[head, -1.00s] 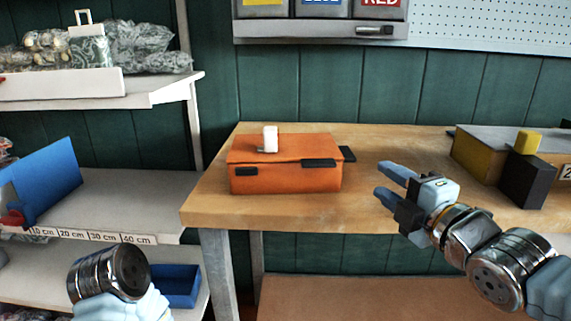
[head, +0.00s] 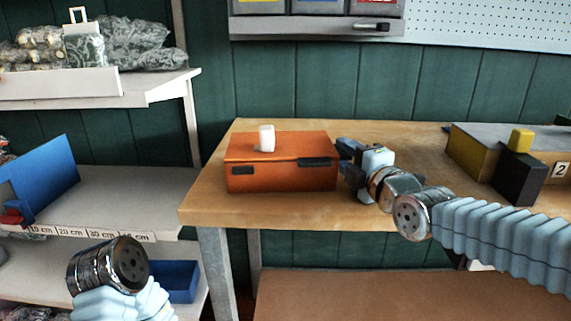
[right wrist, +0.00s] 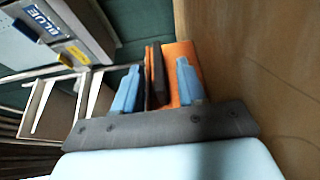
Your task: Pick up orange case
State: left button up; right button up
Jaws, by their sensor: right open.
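The orange case (head: 282,178) lies flat near the left end of the wooden workbench, with a white block on its lid and dark latches on its front. My right gripper (head: 345,158) is at the case's right side, its fingers pointing left towards it. In the right wrist view, my right gripper (right wrist: 157,82) is open, with the case's dark side handle (right wrist: 157,72) between the fingers and the orange side (right wrist: 181,58) behind. I cannot tell whether a finger touches the handle. My left arm shows at the lower left, but its gripper is not in view.
The workbench (head: 250,212) is clear in front of the case. A yellow-sided grey box (head: 470,155) and a black block (head: 518,180) stand to the right. Shelves (head: 140,185) with a blue bin (head: 45,180) stand on the left.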

grip_shut()
jog(key=shift+r, duration=0.1)
jog(key=shift+r, duration=0.4)
jog(key=r, duration=0.2)
jog(key=s+r, duration=0.1)
jog(key=r, duration=0.1)
jog(key=shift+s+a, duration=0.1)
jog(key=shift+s, duration=0.1)
jog(key=s+a+r+p, duration=0.2)
jog(key=s+r, duration=0.6)
jog(key=s, duration=0.4)
jog(key=shift+s+p, duration=0.25)
jog(key=shift+p, duration=0.35)
jog(key=shift+w, duration=0.1)
